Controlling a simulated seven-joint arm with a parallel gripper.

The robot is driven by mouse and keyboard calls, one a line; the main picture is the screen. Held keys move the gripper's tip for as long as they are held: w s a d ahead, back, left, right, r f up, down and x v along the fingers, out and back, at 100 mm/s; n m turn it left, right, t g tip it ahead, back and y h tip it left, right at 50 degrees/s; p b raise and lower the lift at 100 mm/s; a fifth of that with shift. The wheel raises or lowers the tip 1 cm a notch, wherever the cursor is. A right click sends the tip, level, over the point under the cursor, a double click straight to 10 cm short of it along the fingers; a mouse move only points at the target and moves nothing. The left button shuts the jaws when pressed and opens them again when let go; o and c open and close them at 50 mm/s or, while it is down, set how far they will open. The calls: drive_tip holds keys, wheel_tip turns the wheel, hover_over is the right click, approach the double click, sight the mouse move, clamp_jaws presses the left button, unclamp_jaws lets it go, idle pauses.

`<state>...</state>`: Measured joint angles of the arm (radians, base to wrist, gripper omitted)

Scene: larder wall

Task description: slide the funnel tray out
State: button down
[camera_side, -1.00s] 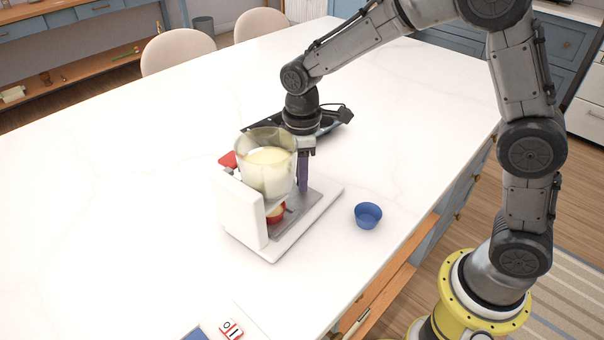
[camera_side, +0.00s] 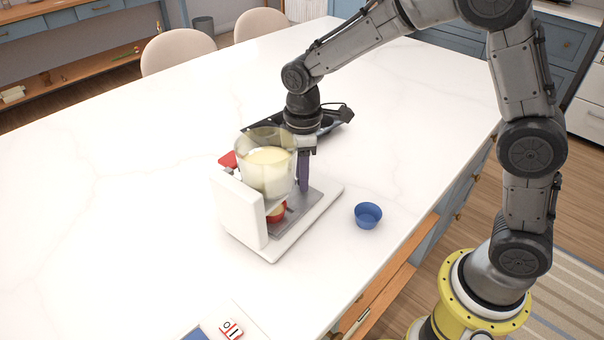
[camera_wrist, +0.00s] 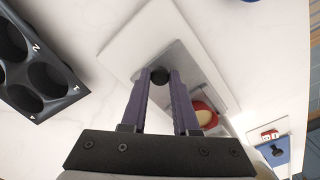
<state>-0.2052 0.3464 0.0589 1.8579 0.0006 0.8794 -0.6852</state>
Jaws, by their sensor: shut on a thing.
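A white dispenser stand (camera_side: 242,208) stands on the counter with a clear funnel-shaped container (camera_side: 266,163) of pale yellow contents on it. A grey tray plate (camera_side: 318,196) lies low on the stand's base; it also shows in the wrist view (camera_wrist: 190,62). My gripper (camera_wrist: 159,80) points down at the stand, with its purple fingers (camera_side: 304,172) beside the container. In the side view the knob is hidden.
A red and white object (camera_side: 277,212) sits under the container. A small blue bowl (camera_side: 368,215) stands to the right. A dark tray with numbered round wells (camera_wrist: 38,62) lies behind my wrist. A red switch block (camera_side: 231,330) is at the front. The counter's left is clear.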

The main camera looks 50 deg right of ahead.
drive_tip(key=d, duration=0.6)
drive_tip(key=w+d, duration=0.1)
drive_tip(key=d, duration=0.2)
drive_tip(key=shift+r, duration=0.1)
drive_tip(key=shift+a, duration=0.1)
drive_tip(key=c, duration=0.7)
unclamp_jaws()
wheel_tip(320, 180, up, 14)
drive_tip(key=shift+f, duration=0.15)
